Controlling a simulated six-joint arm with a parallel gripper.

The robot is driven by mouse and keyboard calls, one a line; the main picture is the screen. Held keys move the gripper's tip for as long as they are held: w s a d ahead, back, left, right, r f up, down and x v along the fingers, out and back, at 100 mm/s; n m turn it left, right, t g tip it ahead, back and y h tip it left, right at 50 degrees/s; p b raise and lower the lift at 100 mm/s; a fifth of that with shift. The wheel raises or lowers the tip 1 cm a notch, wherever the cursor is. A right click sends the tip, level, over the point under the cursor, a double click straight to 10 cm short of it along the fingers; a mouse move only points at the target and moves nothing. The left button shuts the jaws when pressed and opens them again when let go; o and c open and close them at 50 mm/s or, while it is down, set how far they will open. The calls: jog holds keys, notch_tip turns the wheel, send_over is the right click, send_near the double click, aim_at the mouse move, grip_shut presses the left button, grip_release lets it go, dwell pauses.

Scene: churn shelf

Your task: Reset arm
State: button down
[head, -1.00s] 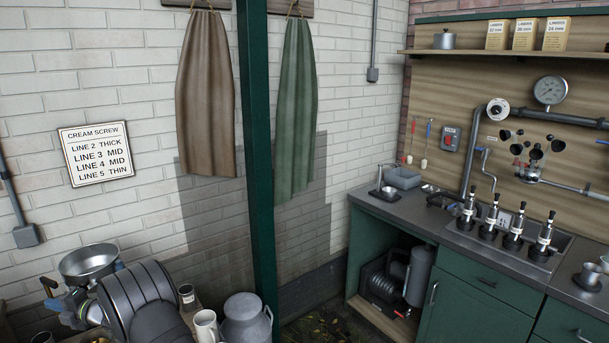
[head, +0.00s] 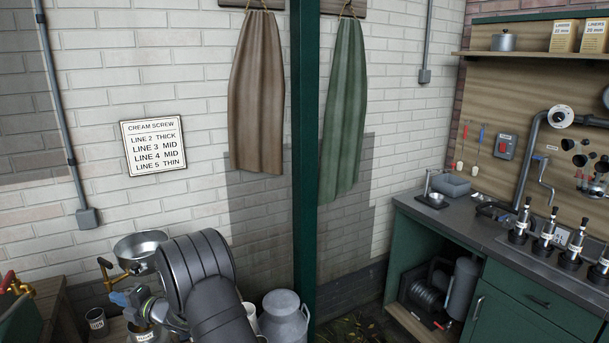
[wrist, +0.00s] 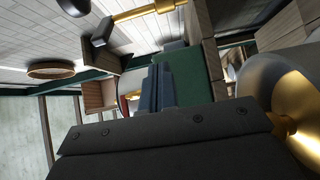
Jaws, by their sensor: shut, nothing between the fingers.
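My gripper (wrist: 161,72) shows in the wrist view as two dark blue-grey fingers close together, with nothing between them. They point away from the camera above a wide dark bracket with screws. A metal bowl (head: 140,245) with a brass tap (head: 106,272) is just left of my arm. In the wrist view a brass pipe (wrist: 148,13) crosses above the fingers, and a large rounded metal body (wrist: 282,85) is close on the right.
A milk churn (head: 284,322) stands right of my arm, by the green post (head: 304,160). The green counter (head: 505,315) with several black-topped valves is at the right. Aprons and a "Cream screw" sign (head: 153,145) hang on the wall.

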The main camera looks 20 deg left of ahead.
aim_at(110, 283)
jog(key=w+a, duration=0.1)
jog(key=a, duration=0.1)
jog(key=w+a, duration=0.1)
jog(key=a, duration=0.2)
jog(key=w+a, duration=0.2)
jog(key=a, duration=0.1)
jog(key=s+d, duration=0.1)
jog(key=d, duration=0.3)
jog(key=s+d+n+g, duration=0.1)
jog(key=d, duration=0.4)
jog(key=s+d+g, duration=0.1)
jog(key=d, duration=0.3)
jog(key=shift+s+d, duration=0.35)
jog(key=shift+d, duration=0.05)
jog(key=s+a+r+t, duration=0.1)
jog(key=s+a+r, duration=0.25)
jog(key=s, duration=0.25)
jog(key=w+a+f, duration=0.1)
jog(key=w+a, duration=0.2)
jog(key=a, duration=0.2)
jog(key=shift+a+m, duration=0.3)
jog(key=shift+a, duration=0.1)
